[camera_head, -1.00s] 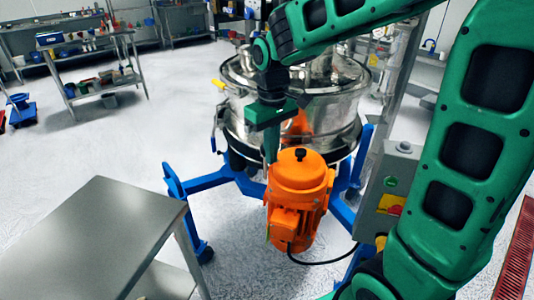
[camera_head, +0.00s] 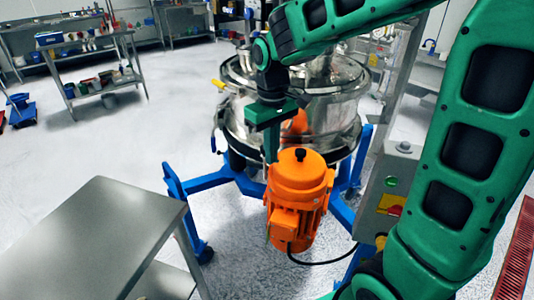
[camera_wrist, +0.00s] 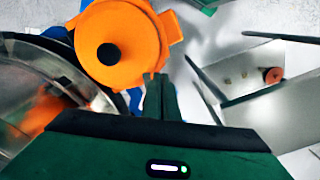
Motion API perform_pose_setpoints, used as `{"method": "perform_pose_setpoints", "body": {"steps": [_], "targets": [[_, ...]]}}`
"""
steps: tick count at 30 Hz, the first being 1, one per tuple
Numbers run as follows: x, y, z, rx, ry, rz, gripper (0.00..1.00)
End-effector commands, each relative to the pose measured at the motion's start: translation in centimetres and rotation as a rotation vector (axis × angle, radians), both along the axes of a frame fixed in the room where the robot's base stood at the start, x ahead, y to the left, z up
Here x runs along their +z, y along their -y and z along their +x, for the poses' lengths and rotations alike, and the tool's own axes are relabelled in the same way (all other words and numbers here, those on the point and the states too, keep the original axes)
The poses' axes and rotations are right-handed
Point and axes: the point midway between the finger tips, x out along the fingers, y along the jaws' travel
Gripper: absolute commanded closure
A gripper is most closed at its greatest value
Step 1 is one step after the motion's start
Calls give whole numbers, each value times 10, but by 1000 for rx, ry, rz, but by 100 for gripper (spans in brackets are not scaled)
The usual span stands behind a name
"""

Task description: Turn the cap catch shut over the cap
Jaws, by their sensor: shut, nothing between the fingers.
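The orange motor unit (camera_head: 297,190) stands upright in front of the steel sifter drum (camera_head: 238,115), with a black knob (camera_head: 300,154) on top. The wrist view shows the motor unit (camera_wrist: 128,40) from above, with its black knob (camera_wrist: 109,54). I cannot tell for certain which part is the cap or the cap catch. My gripper (camera_head: 271,158) points down beside the motor's upper left edge. In the wrist view my gripper (camera_wrist: 158,82) is shut and empty, its tips close to the motor's rim; whether they touch is unclear.
A bare steel table (camera_head: 100,235) stands at the left front. Blue frame legs (camera_head: 212,182) surround the motor, and a black cable (camera_head: 322,262) runs right from it. A grey control box (camera_head: 388,195) stands at the right. Open floor lies at the left.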

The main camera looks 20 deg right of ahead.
Motion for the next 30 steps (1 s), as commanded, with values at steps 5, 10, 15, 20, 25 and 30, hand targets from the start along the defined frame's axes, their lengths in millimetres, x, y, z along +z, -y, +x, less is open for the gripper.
{"method": "perform_pose_setpoints", "body": {"steps": [5,10,15,20,25,30], "targets": [[0,0,0,0,0,0,100],[0,0,0,0,0,0,100],[-2,0,0,0,0,0,100],[-6,0,0,0,0,0,100],[-10,0,0,0,-1,0,100],[-15,0,0,0,-2,-1,100]]}}
